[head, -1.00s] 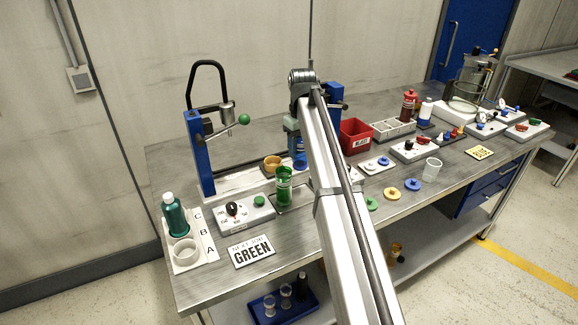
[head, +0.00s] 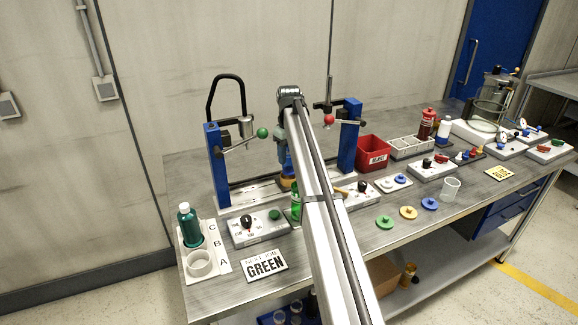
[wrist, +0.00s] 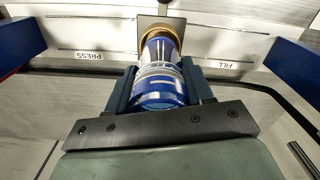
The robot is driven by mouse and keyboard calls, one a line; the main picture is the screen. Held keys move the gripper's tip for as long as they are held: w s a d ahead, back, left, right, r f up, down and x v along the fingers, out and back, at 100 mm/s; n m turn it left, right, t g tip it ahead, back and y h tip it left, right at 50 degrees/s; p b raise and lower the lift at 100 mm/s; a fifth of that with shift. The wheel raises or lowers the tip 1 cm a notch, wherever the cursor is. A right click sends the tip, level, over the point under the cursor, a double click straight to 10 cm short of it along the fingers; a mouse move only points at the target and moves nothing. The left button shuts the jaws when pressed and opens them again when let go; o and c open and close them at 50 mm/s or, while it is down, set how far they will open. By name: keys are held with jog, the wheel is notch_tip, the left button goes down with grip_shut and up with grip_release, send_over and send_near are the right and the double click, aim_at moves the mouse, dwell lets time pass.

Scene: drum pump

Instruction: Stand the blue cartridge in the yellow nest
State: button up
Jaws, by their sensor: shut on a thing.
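The blue cartridge (wrist: 160,88) is between the two fingers of my gripper (wrist: 157,90), which is shut on it. In the head view the cartridge (head: 287,164) is partly hidden by my arm and looks upright. The yellow nest (wrist: 160,30) shows as a ring at the cartridge's far end in the wrist view. In the head view the nest (head: 288,183) is directly below the cartridge, between the two blue posts. The cartridge's end lines up with the ring, but I cannot tell whether it is inside or just above it.
Blue posts (head: 216,165) and (head: 349,135) with levers stand on either side. A green cartridge (head: 295,206) is mostly hidden behind my arm. A control box (head: 258,228) and a GREEN sign (head: 265,264) lie in front. A red bin (head: 373,152) stands to the right.

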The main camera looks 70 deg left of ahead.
aim_at(289, 165)
jog(key=shift+f, duration=2.1)
jog(key=shift+f, duration=0.15)
jog(key=o, duration=1)
jog(key=shift+o, duration=0.2)
notch_tip(289, 165, up, 12)
jog(key=shift+r, duration=0.2)
